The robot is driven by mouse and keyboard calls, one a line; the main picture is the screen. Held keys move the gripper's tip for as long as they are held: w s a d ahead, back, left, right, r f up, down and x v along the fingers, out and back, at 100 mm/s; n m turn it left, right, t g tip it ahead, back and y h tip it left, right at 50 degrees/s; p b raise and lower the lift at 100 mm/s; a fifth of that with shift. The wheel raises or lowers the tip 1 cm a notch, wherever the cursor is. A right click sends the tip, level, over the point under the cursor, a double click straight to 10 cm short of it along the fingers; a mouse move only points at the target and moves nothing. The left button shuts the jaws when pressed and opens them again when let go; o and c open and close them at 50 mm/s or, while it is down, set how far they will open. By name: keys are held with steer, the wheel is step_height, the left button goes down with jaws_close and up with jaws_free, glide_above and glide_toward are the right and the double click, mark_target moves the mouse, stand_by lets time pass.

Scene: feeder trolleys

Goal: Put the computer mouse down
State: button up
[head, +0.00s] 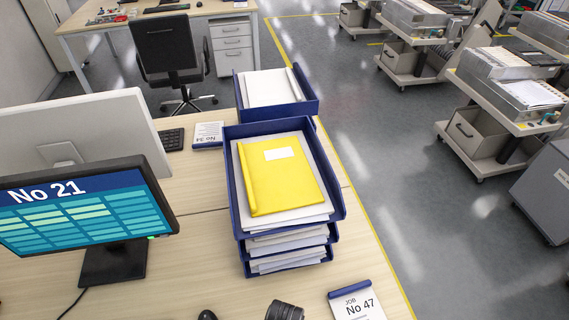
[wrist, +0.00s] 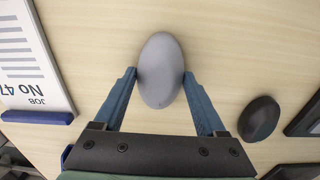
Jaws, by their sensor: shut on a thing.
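A grey oval computer mouse (wrist: 161,58) is between the two blue fingers of my gripper (wrist: 160,76) in the wrist view. My gripper is shut on its sides. Wood-coloured desk surface shows around the mouse; I cannot tell whether the mouse touches it or is just above it. The grey mouse does not show in the head view.
A black rounded object (wrist: 259,119) lies right of my gripper. A card reading "JOB No 47" (wrist: 32,62) lies left; it also shows in the head view (head: 356,303). Stacked blue trays (head: 338,207) and a "No 21" monitor (head: 85,208) stand on the desk.

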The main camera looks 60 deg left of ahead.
steer(key=shift+f, duration=0.1)
steer(key=o, duration=1.3)
steer(key=shift+o, duration=0.2)
step_height(320, 180, up, 12)
steer(key=p, duration=0.1)
